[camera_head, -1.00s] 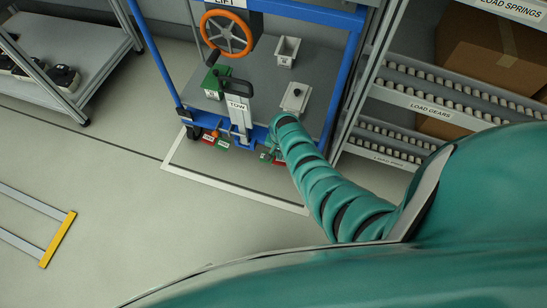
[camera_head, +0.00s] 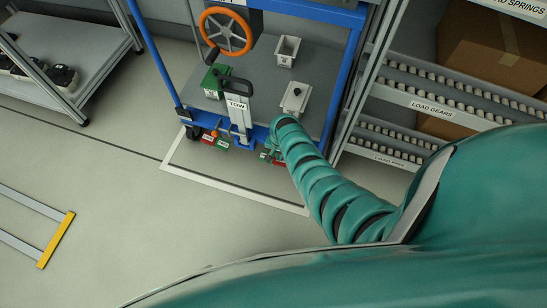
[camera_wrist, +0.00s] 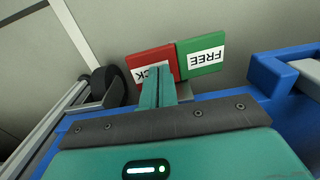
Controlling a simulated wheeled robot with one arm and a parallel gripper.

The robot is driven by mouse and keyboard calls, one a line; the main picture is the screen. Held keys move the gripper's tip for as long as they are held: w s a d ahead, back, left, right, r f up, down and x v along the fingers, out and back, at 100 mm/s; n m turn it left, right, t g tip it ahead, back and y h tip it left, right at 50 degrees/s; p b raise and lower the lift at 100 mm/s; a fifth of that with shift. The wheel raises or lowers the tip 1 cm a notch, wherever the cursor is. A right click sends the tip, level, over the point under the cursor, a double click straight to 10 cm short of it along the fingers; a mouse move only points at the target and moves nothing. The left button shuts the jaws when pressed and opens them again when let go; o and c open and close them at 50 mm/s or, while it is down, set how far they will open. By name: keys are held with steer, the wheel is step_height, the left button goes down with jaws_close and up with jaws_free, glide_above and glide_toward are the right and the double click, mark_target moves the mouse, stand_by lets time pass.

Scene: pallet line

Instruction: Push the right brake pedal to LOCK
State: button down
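The right brake's marker plates show low on the cart's front in the head view, partly covered by my arm: a green plate (camera_head: 266,155) and a red one. In the wrist view the red plate (camera_wrist: 146,62), its LOCK lettering partly covered, lies beside the green FREE plate (camera_wrist: 202,54). My gripper (camera_wrist: 158,75) has its two teal fingers together, in front of the red plate. Contact cannot be told. I cannot make out the right pedal itself behind the fingers. The left brake has an orange pedal (camera_head: 214,134) between red and green plates.
The blue-framed cart (camera_head: 345,75) carries a TOW handle (camera_head: 238,110), an orange wheel (camera_head: 227,32) and several small bins. A roller rack (camera_head: 440,85) stands close on the right. A black caster (camera_wrist: 106,84) is left of the red plate. The floor at left is mostly clear.

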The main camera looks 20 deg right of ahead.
steer(key=shift+f, duration=0.4)
step_height(320, 180, up, 7)
steer(key=p, duration=0.6)
steer(key=shift+r, duration=0.15)
stand_by(0.4)
stand_by(0.4)
